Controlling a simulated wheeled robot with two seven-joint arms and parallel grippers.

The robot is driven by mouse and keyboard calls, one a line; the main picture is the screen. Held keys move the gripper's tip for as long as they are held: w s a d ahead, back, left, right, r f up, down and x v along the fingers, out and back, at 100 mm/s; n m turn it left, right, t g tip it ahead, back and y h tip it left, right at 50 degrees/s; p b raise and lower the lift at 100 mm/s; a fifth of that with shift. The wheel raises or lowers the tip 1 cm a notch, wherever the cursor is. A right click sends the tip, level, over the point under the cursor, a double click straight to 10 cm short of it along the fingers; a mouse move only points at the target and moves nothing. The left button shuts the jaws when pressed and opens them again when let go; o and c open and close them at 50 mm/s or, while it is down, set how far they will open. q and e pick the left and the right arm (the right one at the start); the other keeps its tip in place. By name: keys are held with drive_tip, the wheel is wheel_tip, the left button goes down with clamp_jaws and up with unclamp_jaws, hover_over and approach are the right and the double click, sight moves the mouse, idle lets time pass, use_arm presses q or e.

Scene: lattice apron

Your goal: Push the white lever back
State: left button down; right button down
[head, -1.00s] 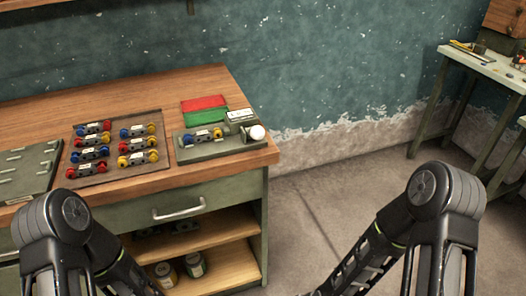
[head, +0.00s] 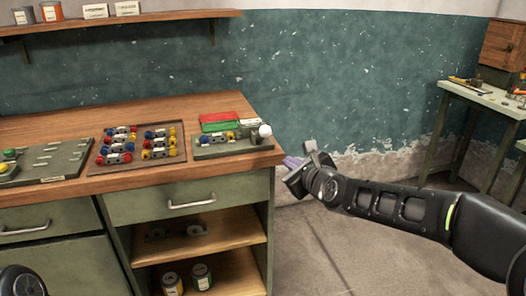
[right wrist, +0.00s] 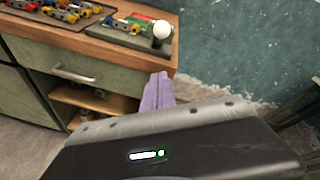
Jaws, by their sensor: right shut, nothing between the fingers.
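The white lever shows as a round white knob (head: 265,130) at the right end of a grey-green fixture (head: 225,148) on the workbench's right corner. The knob also shows in the right wrist view (right wrist: 161,29), beyond my fingers. My right gripper (head: 291,163) is shut and empty, its purple fingers together. It is just off the bench's right edge, to the right of and lower in the picture than the knob, apart from it. The closed fingers also show in the right wrist view (right wrist: 157,92). My left gripper is out of view; only part of my left arm shows at lower left.
The wooden workbench (head: 60,130) carries a tray (head: 172,128) of coloured parts, and a slotted grey-green panel (head: 55,165) at left. Red and green plates lie behind the fixture. A side table (head: 480,95) stands far right. Open floor lies right of the bench.

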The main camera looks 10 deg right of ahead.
sight(262, 133)
drive_tip(key=shift+f+m, duration=0.2)
drive_tip(key=shift+m, duration=1.7)
drive_tip(key=shift+w, duration=0.2)
drive_tip(key=w+a+p, duration=0.2)
drive_tip(key=w+p, duration=0.3)
drive_tip(key=w, duration=0.6)
drive_tip(key=shift+w+r, duration=0.15)
